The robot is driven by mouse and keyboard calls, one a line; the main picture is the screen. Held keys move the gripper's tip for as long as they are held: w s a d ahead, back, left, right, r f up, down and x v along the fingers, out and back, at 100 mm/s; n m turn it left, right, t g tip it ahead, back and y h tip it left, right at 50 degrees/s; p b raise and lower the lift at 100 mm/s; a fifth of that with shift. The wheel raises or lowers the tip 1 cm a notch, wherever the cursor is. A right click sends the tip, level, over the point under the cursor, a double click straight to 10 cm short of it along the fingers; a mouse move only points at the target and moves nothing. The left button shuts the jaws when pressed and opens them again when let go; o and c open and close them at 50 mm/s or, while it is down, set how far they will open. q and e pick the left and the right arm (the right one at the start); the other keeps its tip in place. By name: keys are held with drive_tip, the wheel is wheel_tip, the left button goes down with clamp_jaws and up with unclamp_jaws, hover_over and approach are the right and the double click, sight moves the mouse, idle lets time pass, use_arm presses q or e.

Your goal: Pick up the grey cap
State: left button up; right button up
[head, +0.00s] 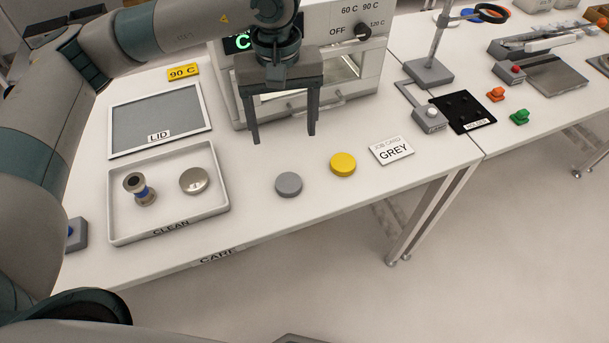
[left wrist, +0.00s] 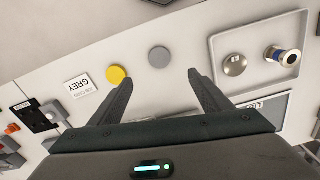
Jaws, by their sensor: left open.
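The grey cap (head: 289,184) is a flat round disc lying on the white table, right of the CLEAN tray. A yellow cap (head: 343,164) lies just to its right. My left gripper (head: 284,137) is open and empty, held above the table behind the grey cap, fingers pointing down. In the left wrist view the grey cap (left wrist: 159,57) lies beyond the two open fingertips (left wrist: 158,82), roughly centred between them. The yellow cap (left wrist: 117,75) is beside the left finger there. My right gripper is not in view.
The CLEAN tray (head: 218,206) holds a metal spool fitting and a silver disc. A LID panel (head: 203,113) lies behind it. A GREY job card (head: 392,150) lies right of the caps. The chamber oven (head: 367,78) stands behind my gripper. The table's front strip is clear.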

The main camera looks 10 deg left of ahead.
use_arm(q)
drive_tip(key=p, duration=0.5)
hover_over(289, 184)
wheel_tip(289, 184, down, 11)
drive_tip(key=shift+f, duration=0.55)
